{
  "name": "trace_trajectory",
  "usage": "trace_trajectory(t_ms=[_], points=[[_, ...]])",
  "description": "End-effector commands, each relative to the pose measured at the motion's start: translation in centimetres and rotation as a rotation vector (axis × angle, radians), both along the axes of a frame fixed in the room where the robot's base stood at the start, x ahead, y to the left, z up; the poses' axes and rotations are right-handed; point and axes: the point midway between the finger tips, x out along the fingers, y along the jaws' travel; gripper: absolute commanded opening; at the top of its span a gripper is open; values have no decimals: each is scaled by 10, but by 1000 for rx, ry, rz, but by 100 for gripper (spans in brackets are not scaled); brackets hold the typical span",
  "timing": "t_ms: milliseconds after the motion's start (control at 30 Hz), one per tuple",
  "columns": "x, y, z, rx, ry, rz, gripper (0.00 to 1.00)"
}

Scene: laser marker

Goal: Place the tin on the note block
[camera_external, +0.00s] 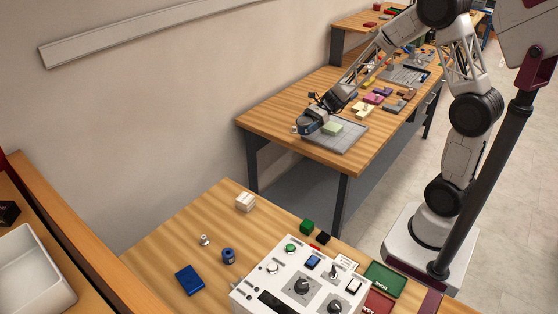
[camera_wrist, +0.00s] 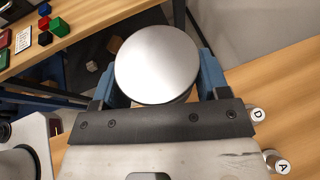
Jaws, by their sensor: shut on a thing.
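My gripper (camera_wrist: 157,85) is shut on the tin (camera_wrist: 157,58), a round silver disc-topped can held between its blue fingers in the wrist view. In the external view my gripper (camera_external: 303,128) is over the front left of the far bench, by the left edge of a grey mat. A pale green block (camera_external: 332,128), seemingly the note block, lies on that mat just right of my gripper. The tin is too small there to make out clearly. I cannot tell the exact height of my gripper above the bench.
The grey mat (camera_external: 340,139) has bare room around the green block. Several coloured blocks (camera_external: 375,98) lie farther back on the bench. A nearer table holds a white block (camera_external: 245,202), a control box (camera_external: 292,267) and small parts.

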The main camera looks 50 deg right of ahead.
Motion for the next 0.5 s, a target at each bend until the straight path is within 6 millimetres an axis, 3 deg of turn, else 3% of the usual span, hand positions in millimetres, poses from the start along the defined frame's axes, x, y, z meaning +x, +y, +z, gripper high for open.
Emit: trace_trajectory(t_ms=[200, 500], points=[[-32, -41, 2, 0, 0, -67, 41], [-79, -86, 3, 1, 0, -157, 41]])
